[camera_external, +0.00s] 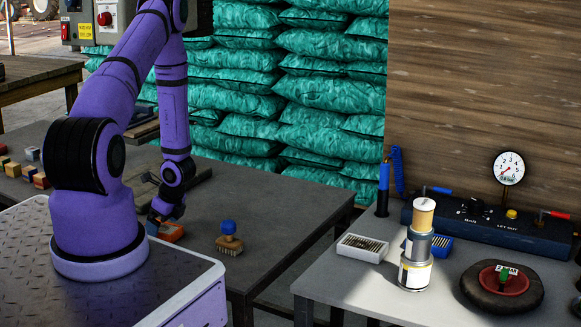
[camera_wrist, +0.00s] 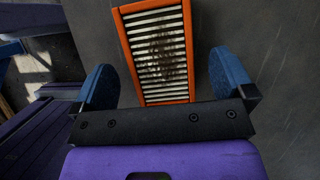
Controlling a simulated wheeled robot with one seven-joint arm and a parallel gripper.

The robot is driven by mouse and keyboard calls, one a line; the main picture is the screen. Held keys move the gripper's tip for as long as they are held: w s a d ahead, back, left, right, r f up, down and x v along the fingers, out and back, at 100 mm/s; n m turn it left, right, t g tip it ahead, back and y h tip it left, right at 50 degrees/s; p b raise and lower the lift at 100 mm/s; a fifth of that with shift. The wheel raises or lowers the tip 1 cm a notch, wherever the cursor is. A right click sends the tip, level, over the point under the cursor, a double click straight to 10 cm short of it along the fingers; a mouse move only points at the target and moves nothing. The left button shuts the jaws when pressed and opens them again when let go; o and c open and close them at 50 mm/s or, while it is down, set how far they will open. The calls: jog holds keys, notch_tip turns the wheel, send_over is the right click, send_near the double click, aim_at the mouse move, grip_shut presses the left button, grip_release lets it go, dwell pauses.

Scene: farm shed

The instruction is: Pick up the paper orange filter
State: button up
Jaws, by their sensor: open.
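The orange filter (camera_wrist: 187,50) has an orange frame around white pleats with a dark dirty patch in the middle. It lies on the dark grey table. In the wrist view it extends from the top edge down between the two blue fingers of my gripper (camera_wrist: 162,80), with its lower end near the dark bar of the gripper. The fingers are wide apart, one on each side of it, and hold nothing. In the external view the filter (camera_external: 171,232) is partly hidden behind my gripper (camera_external: 165,217), which points down close over it.
A brush with a blue knob (camera_external: 229,240) stands right of the filter on the same table (camera_external: 275,215). Wooden boards (camera_external: 150,183) lie behind my gripper. Small blocks (camera_external: 32,170) sit at the left. A second table (camera_external: 335,285) with cans and a gauge is at right.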

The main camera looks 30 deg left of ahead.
jog(key=shift+a+f, duration=0.25)
jog(key=shift+f, duration=0.45)
jog(key=c, duration=1)
jog(key=shift+c, duration=0.2)
jog(key=shift+r, duration=0.15)
